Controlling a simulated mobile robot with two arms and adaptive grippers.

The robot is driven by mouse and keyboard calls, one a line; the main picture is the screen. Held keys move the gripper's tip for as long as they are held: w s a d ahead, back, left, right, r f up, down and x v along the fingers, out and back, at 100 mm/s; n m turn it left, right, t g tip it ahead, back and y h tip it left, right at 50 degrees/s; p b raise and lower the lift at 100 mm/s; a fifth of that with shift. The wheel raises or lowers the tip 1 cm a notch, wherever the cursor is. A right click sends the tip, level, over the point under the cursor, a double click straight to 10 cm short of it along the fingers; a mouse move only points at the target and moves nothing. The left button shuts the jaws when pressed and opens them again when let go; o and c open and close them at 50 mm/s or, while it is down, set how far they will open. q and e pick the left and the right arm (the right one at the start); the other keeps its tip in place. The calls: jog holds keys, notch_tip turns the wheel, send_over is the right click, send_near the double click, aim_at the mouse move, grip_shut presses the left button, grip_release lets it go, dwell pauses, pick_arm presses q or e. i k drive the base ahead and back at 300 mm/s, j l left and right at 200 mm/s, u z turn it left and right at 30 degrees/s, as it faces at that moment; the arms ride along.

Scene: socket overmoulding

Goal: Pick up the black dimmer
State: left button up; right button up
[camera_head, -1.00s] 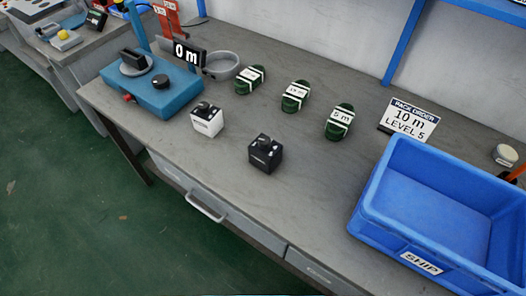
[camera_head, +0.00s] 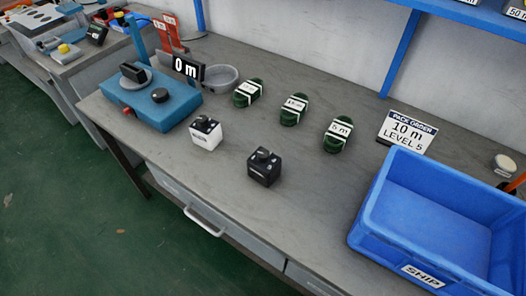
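The black dimmer (camera_head: 264,167) is a small black box with a knob on top and a pale label on its front. It stands upright on the grey bench (camera_head: 300,215), near the front edge and left of the blue bin. A white dimmer (camera_head: 206,134) of similar shape, with a dark top, stands to its left and a little farther back. Nothing touches the black dimmer. Neither of my grippers shows in the head view.
A blue SHIP bin (camera_head: 432,262) fills the right side. Green labelled coils (camera_head: 293,109) lie behind the dimmers. A blue device (camera_head: 150,102) with a 0 m display (camera_head: 187,68) stands left. An order sign (camera_head: 407,131) reads 10 m, LEVEL 5. Bench around the black dimmer is clear.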

aim_at(265, 173)
jog(key=i+j+z, duration=0.1)
jog(key=j+z, duration=0.65)
jog(key=j, duration=0.2)
jog(key=j+z, duration=0.4)
jog(key=j, duration=0.15)
jog(key=k, duration=0.1)
jog(key=i, duration=0.15)
